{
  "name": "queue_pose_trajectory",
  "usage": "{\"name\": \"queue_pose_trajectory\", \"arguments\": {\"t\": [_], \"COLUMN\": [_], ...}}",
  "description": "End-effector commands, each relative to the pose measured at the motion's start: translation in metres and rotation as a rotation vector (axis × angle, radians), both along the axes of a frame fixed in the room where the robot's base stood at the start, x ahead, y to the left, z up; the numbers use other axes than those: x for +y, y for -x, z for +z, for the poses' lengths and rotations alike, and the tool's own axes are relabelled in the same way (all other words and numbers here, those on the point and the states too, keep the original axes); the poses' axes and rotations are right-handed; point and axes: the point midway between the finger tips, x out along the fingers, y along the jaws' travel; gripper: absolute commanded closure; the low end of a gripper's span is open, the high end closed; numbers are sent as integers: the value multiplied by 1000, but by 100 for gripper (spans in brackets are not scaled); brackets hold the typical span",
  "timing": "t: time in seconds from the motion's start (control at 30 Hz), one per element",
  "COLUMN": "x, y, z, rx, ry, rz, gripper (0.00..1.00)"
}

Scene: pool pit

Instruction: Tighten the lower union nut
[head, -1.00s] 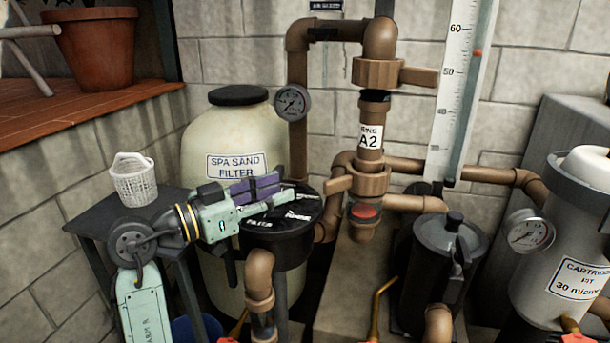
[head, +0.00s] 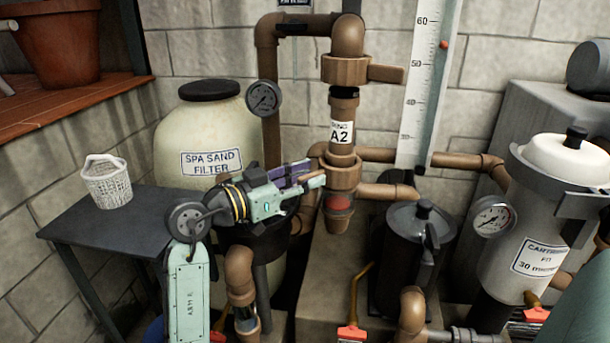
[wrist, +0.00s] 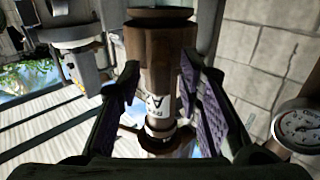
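The lower union nut (head: 344,174) is a brown ring on the vertical pipe, below the white A2 label (head: 341,132). Its handle (head: 314,180) points left, toward my gripper (head: 300,173). My gripper comes in from the left, with its purple-padded fingers close to the handle. In the wrist view, which looks upside down, the brown fitting (wrist: 158,55) is between the two spread fingers (wrist: 160,90), with gaps on both sides. I cannot tell whether a pad touches the handle. The upper union nut (head: 346,70) has its handle (head: 386,74) pointing right.
A pressure gauge (head: 264,97) and the spa sand filter (head: 208,130) are behind my arm. A dark canister (head: 412,255) and a white cartridge filter (head: 525,235) stand to the right. A white basket (head: 107,182) sits on a dark table (head: 75,225) at left.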

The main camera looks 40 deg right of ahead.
Motion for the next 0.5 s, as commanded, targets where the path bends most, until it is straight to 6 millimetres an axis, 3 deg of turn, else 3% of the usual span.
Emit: {"name": "queue_pose_trajectory", "arguments": {"t": [0.17, 0.5], "x": [0, 1], "y": [0, 0], "z": [0, 0], "rx": [0, 0], "ry": [0, 0], "rz": [1, 1], "gripper": [69, 92]}}
